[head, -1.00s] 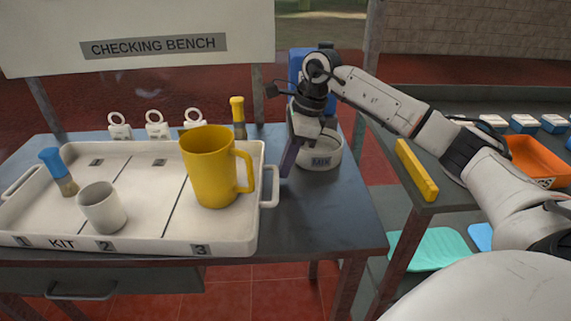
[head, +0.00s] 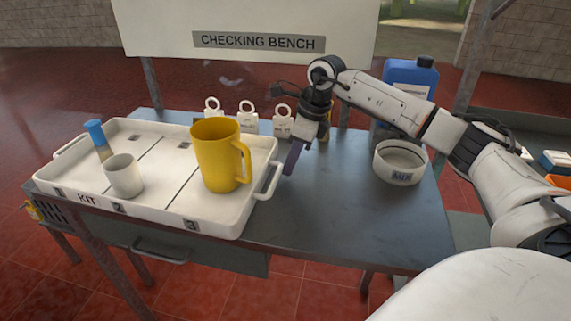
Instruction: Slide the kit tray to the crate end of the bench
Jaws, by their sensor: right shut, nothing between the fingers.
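The white kit tray (head: 160,208) lies on the checking bench (head: 330,215), toward its left end. It holds a yellow mug (head: 216,158), a small off-white cup (head: 123,176) and a blue-topped brush (head: 95,133). My right gripper (head: 291,162) points down just beside the tray's right handle (head: 268,184). It is shut and empty. I cannot tell whether its fingers touch the handle. My left gripper is out of view.
A dark slatted crate (head: 50,215) with yellow shows below the left bench end. Several padlock-like tags (head: 247,116) stand behind the tray. A bowl (head: 401,164) and blue jug (head: 410,80) stand right of my gripper. The bench's front right is clear.

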